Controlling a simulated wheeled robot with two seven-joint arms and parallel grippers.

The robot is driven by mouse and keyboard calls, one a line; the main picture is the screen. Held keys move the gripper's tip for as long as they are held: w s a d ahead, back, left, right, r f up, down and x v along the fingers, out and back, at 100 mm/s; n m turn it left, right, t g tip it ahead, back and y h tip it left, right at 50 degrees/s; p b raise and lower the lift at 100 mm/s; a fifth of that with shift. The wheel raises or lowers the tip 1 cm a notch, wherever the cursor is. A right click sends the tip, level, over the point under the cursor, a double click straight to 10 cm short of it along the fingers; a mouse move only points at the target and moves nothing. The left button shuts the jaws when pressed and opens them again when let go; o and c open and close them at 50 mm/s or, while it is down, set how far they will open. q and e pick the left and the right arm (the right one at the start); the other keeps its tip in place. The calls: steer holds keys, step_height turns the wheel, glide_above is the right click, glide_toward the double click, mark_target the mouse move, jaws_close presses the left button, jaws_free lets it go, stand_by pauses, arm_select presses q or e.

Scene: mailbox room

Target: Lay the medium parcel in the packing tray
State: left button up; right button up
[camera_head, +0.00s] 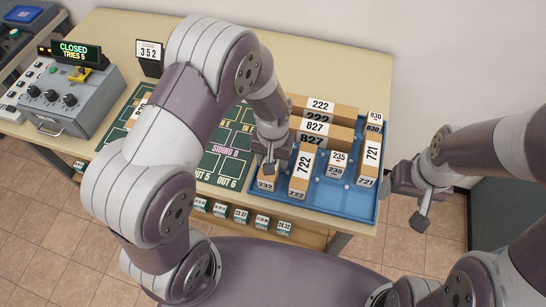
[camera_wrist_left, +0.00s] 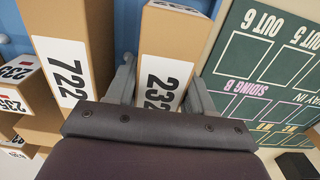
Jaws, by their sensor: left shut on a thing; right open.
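My left gripper (camera_head: 269,163) is shut on a tan parcel (camera_head: 265,184) with a white label reading 232, at the left edge of the blue packing tray (camera_head: 337,206). In the left wrist view the fingers are on either side of this upright parcel (camera_wrist_left: 172,45). The head view does not show clearly whether its base touches the tray floor. My arm and gripper hide part of it. My right gripper (camera_head: 420,222) is open and empty, off the tray's right side.
The tray also holds parcels 722 (camera_head: 301,172), 235 (camera_head: 337,164), 721 (camera_head: 370,160), 827 (camera_head: 322,139), 222 (camera_head: 322,107) and 830 (camera_head: 375,121). Parcel 722 stands close beside 232. A green sorting board (camera_head: 228,165) lies left of the tray. A grey control box (camera_head: 72,99) stands at far left.

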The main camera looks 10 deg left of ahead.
arm_select(q)
steer(key=o, duration=1.3)
steer(key=shift+f, duration=0.1)
step_height(320, 180, up, 12)
steer(key=shift+t, duration=0.7)
steer(key=s+a, duration=0.7)
steer(key=s, duration=0.1)
steer(key=shift+s+a+r+b, duration=0.15)
steer(key=shift+s+r+b, duration=0.1)
steer(key=shift+b, duration=0.1)
